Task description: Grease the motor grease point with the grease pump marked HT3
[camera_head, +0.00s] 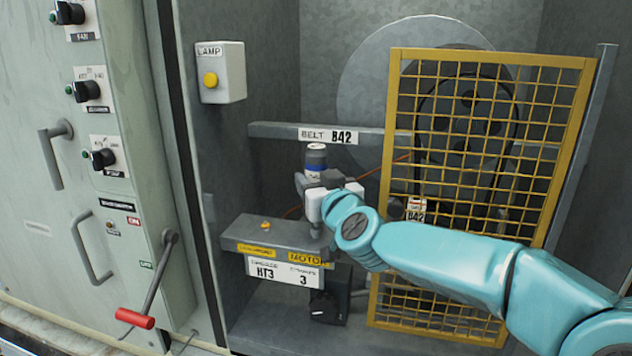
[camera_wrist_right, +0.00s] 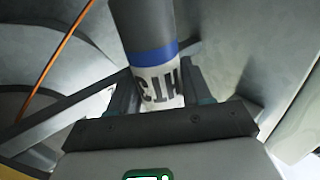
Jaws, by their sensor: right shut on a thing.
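The grease pump (camera_head: 316,160) is a dark grey cylinder with a blue band and a white label. In the right wrist view the label on the pump (camera_wrist_right: 160,86) reads HT3, upside down. My right gripper (camera_head: 318,184) is shut around the pump and holds it roughly upright over the right part of the grey motor shelf (camera_head: 275,234). The shelf front carries a yellow MOTOR label (camera_head: 308,258) and a white plate (camera_head: 284,271) reading HT3 and 3. A small orange-yellow fitting (camera_head: 266,225) stands on the shelf, left of the gripper. Whether the pump's lower end touches anything is hidden. My left gripper is out of view.
A yellow mesh guard (camera_head: 394,120) stands right, behind my right arm, before a belt and pulley. A rail with the BELT B42 label (camera_head: 328,136) runs behind the pump. A lamp box (camera_head: 220,72) hangs on the left wall. A cabinet with a red-handled lever (camera_head: 135,318) is left.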

